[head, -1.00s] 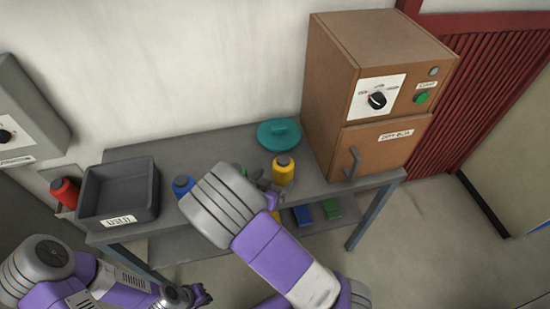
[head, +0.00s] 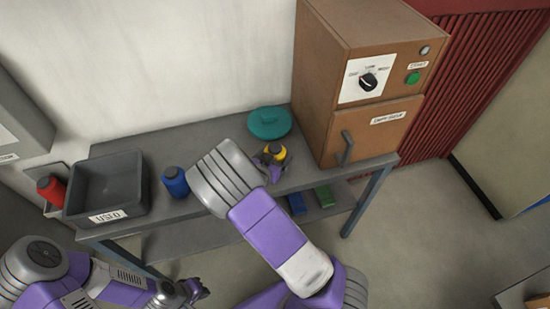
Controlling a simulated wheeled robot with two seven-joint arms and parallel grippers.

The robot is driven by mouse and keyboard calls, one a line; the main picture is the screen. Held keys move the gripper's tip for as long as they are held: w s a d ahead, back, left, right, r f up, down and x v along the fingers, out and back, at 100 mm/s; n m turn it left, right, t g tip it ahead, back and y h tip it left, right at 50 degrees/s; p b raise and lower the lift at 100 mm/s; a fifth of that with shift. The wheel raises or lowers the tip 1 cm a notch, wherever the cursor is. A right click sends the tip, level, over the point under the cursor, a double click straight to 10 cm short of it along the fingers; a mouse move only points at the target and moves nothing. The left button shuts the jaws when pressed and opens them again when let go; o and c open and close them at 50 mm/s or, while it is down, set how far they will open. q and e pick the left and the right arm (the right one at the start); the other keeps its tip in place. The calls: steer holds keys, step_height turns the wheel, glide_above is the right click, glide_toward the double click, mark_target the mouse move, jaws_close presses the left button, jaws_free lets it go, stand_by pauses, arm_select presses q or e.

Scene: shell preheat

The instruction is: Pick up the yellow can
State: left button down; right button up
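The yellow can (head: 277,152) stands near the front edge of the grey bench, left of the brown oven box. My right gripper (head: 270,163) is at the can, with its dark and purple finger parts in front of and beside it. The fingers and wrist hide much of the can's body, so I cannot tell whether they are closed on it. My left gripper (head: 196,291) is low at the bottom of the view, apart from the can and in front of the bench. Its fingers are too small to read clearly.
A blue can (head: 175,181) stands between my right wrist and a grey bin labelled USED (head: 108,213). A red can (head: 50,188) is left of the bin. A teal lidded dish (head: 269,122) sits behind the yellow can. The brown oven (head: 329,108) is shut.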

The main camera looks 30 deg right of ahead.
steer(key=c, duration=0.9)
